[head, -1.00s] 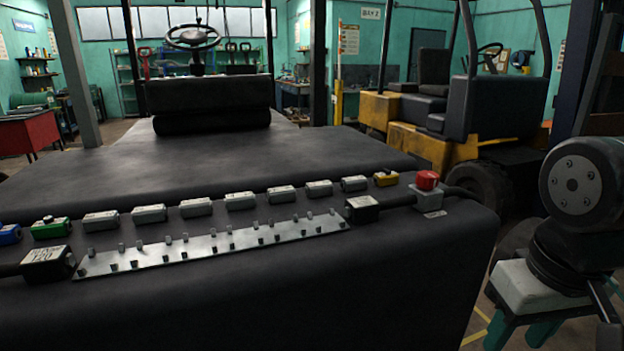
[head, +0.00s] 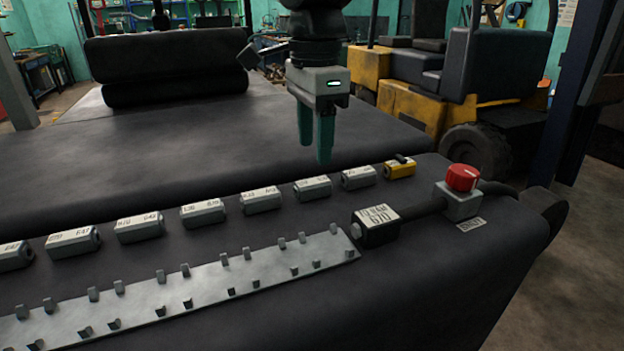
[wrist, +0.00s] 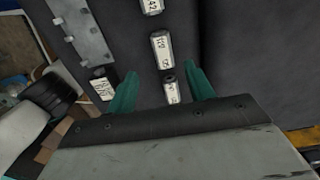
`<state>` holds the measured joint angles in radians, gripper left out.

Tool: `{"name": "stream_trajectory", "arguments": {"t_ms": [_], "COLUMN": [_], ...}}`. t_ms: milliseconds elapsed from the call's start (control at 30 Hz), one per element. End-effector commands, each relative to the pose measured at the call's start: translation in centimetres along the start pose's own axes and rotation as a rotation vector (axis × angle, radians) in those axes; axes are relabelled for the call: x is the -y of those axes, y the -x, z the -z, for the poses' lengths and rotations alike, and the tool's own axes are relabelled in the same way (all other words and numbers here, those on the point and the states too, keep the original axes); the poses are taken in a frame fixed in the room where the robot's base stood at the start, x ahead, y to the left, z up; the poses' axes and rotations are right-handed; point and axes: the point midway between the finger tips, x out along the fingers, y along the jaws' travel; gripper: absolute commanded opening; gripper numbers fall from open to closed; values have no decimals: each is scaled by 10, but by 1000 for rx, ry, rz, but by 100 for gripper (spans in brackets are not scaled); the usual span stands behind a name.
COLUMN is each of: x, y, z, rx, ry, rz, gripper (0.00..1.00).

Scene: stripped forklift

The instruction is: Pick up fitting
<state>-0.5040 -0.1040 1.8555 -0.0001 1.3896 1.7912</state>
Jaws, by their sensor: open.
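A row of grey, white-labelled fittings runs along the dark top of the forklift body. In the head view, the right-hand ones are a grey fitting (head: 358,178), another grey fitting (head: 312,188) and a yellow fitting (head: 400,169). My gripper (head: 314,155) hangs above and behind this end of the row, pointing down, its green fingers apart and empty. In the wrist view, a grey fitting (wrist: 171,92) shows between the fingers of my gripper (wrist: 160,72), partly hidden by the gripper body. Another grey fitting (wrist: 161,50) lies just beyond it.
A metal strip with pegs (head: 206,285) lies in front of the row. A black labelled block (head: 376,228) with a cable sits at its right end, beside a grey box with a red button (head: 462,178). A rolled black cushion (head: 165,65) lies behind. A yellow forklift (head: 410,104) stands farther back.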

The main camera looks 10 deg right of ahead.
Motion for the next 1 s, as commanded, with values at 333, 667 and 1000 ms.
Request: {"name": "stream_trajectory", "arguments": {"t_ms": [333, 667, 1000], "x": [4, 6, 6], "y": [-43, -74, -74], "z": [-4, -3, -2], "rx": [-1, 0, 0], "ry": [-1, -3, -4], "rz": [-4, 0, 0], "gripper": [53, 53, 5]}}
